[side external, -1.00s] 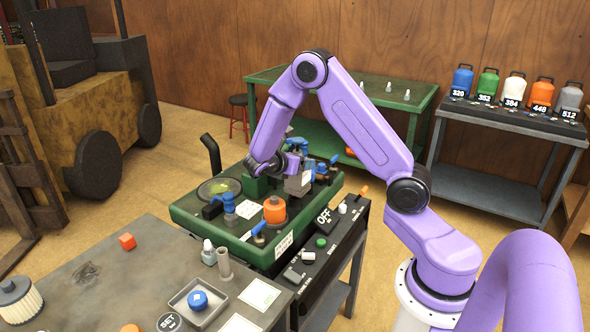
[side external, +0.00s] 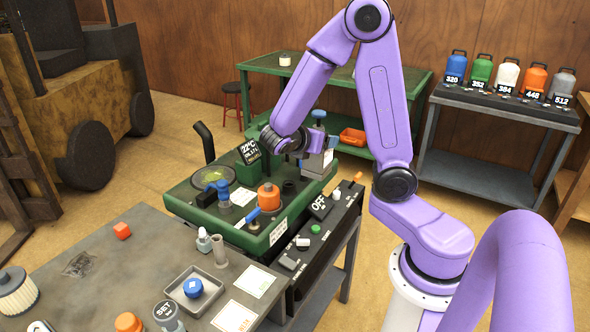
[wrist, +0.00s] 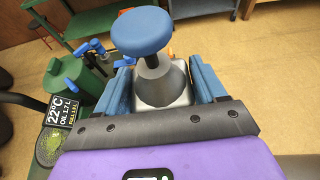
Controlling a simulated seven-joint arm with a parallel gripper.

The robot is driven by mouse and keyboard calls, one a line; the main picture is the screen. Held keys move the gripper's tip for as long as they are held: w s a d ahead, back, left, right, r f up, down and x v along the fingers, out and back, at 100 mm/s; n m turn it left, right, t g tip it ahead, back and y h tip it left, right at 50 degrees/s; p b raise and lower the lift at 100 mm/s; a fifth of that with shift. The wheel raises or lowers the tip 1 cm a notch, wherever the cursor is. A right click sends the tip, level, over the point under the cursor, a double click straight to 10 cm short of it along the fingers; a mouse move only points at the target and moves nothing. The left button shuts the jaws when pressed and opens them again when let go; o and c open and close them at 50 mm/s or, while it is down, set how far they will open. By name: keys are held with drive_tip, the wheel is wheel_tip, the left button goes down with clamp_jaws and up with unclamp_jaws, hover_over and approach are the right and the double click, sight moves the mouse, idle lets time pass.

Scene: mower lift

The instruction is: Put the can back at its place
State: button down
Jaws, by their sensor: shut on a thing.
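The can, grey with a pale label (side external: 314,166), is in my gripper (side external: 303,146) over the far right part of the green mower deck. In the wrist view the blue pads of my gripper (wrist: 163,88) close on both sides of the can's grey body. Its cone-shaped neck and round blue cap (wrist: 142,31) rise between them. The can looks upright. I cannot tell whether its base is clear of the deck. The green mower deck (side external: 192,204) carries an orange cap, a blue valve and a display reading 22°C and OIL 1.7 L (side external: 249,151).
A green table (side external: 262,66) stands behind, with open space on top. A grey shelf (side external: 482,140) at right holds several numbered bottles. A control panel (side external: 305,246) flanks the deck. The front grey bench (side external: 120,265) holds a tray and small parts.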

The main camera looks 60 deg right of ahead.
drive_tip(key=s+a+f+n+t, duration=0.2)
drive_tip(key=s+a, duration=0.1)
drive_tip(key=a, duration=0.4)
drive_tip(key=s+a+f+n+t+y, duration=0.1)
drive_tip(key=s+a+f+t, duration=0.15)
drive_tip(key=a, duration=0.45)
drive_tip(key=s+a+f+n+t, duration=0.15)
drive_tip(key=s+a, duration=0.25)
drive_tip(key=a, duration=0.4)
drive_tip(key=w+a+f, duration=0.2)
drive_tip(key=w+f, duration=1.1)
drive_tip(key=shift+w+a+f+g, duration=0.2)
drive_tip(key=shift+a+g, duration=0.1)
drive_tip(key=shift+f, duration=0.1)
drive_tip(key=shift+c, duration=0.4)
unclamp_jaws()
